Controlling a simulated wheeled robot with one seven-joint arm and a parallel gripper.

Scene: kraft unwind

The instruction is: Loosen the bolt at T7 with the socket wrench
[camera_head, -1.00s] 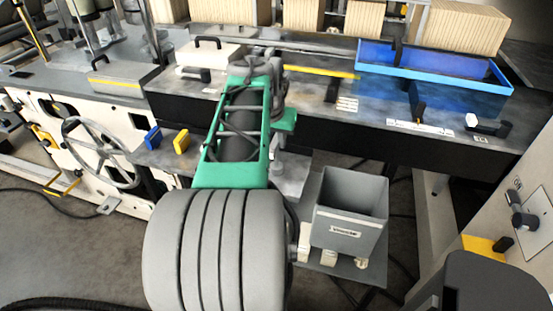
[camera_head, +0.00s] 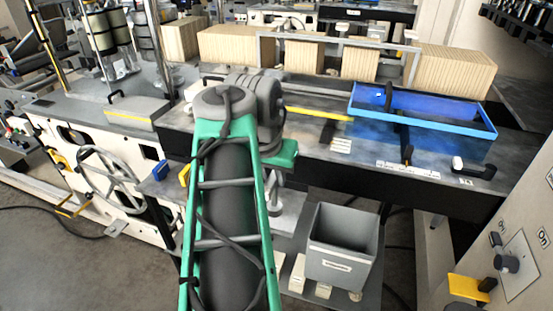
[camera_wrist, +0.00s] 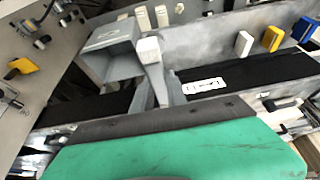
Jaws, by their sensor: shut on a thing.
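My gripper (camera_wrist: 157,92) shows in the wrist view as grey fingers beyond the green hand cover. It is shut on a grey tool with a pale end (camera_wrist: 149,48); I cannot tell for sure that this is the socket wrench. In the head view my green and grey arm reaches forward to the front edge of the machine, and the gripper is mostly hidden below the green cover. I cannot make out the bolt or a T7 mark. A white label (camera_wrist: 205,86) on the dark machine face is too small to read.
A grey bin (camera_head: 343,247) stands on a low shelf at right, with several pale blocks. A blue tray (camera_head: 425,108) lies on the machine top. A handwheel (camera_head: 113,180) is at left. A control panel (camera_head: 515,262) stands at right. Yellow (camera_wrist: 272,38) and blue (camera_wrist: 304,27) handles stick up.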

